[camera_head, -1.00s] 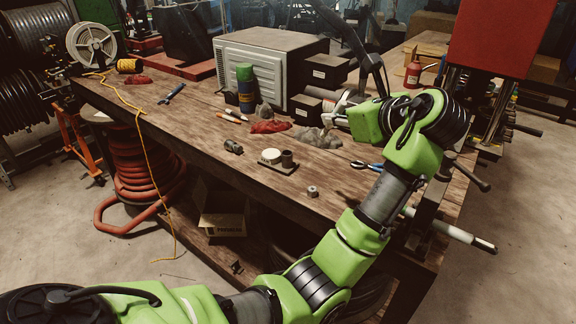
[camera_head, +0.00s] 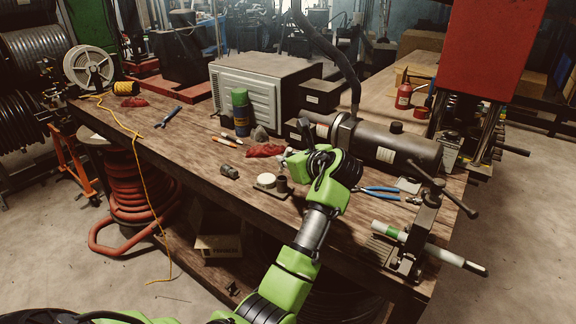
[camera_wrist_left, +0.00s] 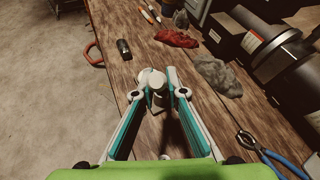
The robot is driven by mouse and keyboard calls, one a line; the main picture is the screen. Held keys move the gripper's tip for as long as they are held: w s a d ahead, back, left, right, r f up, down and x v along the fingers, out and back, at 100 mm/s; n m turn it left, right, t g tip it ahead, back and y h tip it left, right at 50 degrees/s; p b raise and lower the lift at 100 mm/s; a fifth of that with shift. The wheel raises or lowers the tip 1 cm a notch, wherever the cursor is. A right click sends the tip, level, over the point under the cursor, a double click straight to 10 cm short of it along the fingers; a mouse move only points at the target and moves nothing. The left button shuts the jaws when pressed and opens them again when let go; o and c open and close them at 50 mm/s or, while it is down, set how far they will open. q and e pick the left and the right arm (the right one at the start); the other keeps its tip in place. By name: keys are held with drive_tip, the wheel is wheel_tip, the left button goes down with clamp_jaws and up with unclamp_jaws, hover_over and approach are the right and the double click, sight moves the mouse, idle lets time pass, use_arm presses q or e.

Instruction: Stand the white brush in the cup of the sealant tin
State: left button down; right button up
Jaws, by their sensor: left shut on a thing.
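The sealant tin, with its pale round lid (camera_head: 266,181) and a darker cup (camera_head: 282,184) just to the right, stands near the front edge of the workbench. My left gripper (camera_head: 288,161) is just above and behind it in the head view, its fingers partly hidden by the wrist. In the left wrist view, the left gripper (camera_wrist_left: 160,93) is shut on a pale cylindrical thing (camera_wrist_left: 157,90), seen nearly end-on, which appears to be the white brush. The tin's lid (camera_wrist_left: 144,77) shows beyond the fingers; the cup is hidden or hard to make out there.
A dark cylinder part (camera_head: 229,171) lies left of the tin. A red rag (camera_head: 264,150), a grey rag (camera_wrist_left: 218,76) and a spray can (camera_head: 241,113) lie or stand behind. Blue pliers (camera_head: 380,192) and a vise (camera_head: 415,240) are on the right. The bench left of the tin is mostly clear.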

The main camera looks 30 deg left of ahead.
sight(283, 168)
use_arm(q)
wheel_tip(283, 168, down, 3)
drive_tip(key=shift+d+r, duration=0.15)
drive_tip(key=shift+r, duration=0.05)
drive_tip(key=shift+f+p, duration=0.25)
drive_tip(key=shift+p, duration=0.2)
drive_tip(key=shift+f, duration=0.15)
drive_tip(key=c, duration=2)
unclamp_jaws()
drive_tip(key=shift+c, duration=0.2)
